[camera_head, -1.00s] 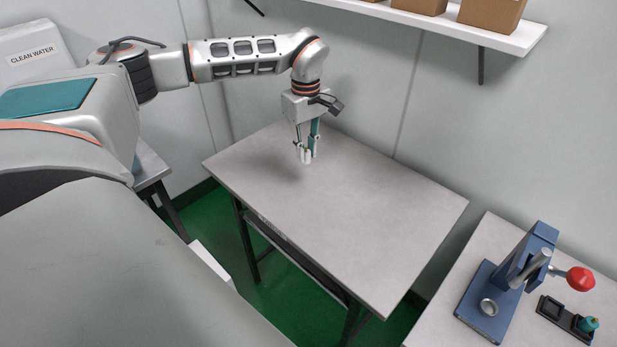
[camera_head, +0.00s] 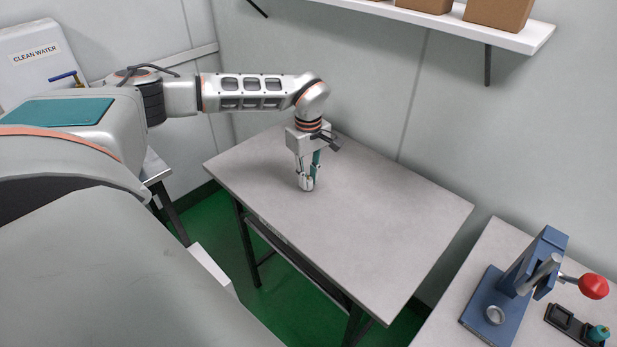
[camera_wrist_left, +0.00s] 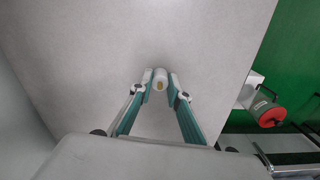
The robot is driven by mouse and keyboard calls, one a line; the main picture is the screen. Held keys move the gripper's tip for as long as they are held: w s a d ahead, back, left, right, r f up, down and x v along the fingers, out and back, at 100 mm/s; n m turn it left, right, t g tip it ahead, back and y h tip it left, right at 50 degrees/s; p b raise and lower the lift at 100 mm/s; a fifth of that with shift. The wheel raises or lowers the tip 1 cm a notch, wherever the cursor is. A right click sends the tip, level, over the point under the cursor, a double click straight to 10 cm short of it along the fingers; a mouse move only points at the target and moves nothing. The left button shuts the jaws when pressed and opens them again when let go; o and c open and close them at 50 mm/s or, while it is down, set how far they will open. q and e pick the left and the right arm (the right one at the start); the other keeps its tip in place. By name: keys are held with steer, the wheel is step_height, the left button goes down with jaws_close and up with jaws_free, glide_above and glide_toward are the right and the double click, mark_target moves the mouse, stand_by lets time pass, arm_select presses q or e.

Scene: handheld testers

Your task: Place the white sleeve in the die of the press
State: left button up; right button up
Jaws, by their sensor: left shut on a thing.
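The white sleeve (camera_wrist_left: 160,79) is held between the fingertips of my left gripper (camera_wrist_left: 161,82), with its round end and a tan centre showing in the left wrist view. In the head view my left gripper (camera_head: 307,182) points down over the middle table, shut on the sleeve; the sleeve is small there and mostly covered by the fingers. The blue press (camera_head: 528,280) stands on the right table, with a silver lever and a red knob (camera_head: 593,286). Its die (camera_head: 495,314) is a silver ring on the base and looks empty. My right gripper is not in view.
The middle table (camera_head: 400,220) is bare, with a gap between it and the right table (camera_head: 455,318). A black tray (camera_head: 567,322) with a teal-topped item (camera_head: 599,333) lies right of the press. A white shelf (camera_head: 440,25) with boxes hangs above.

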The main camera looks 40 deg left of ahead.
arm_select(q)
steer(key=shift+f, duration=0.15)
steer(key=o, duration=0.6)
steer(key=shift+o, duration=1)
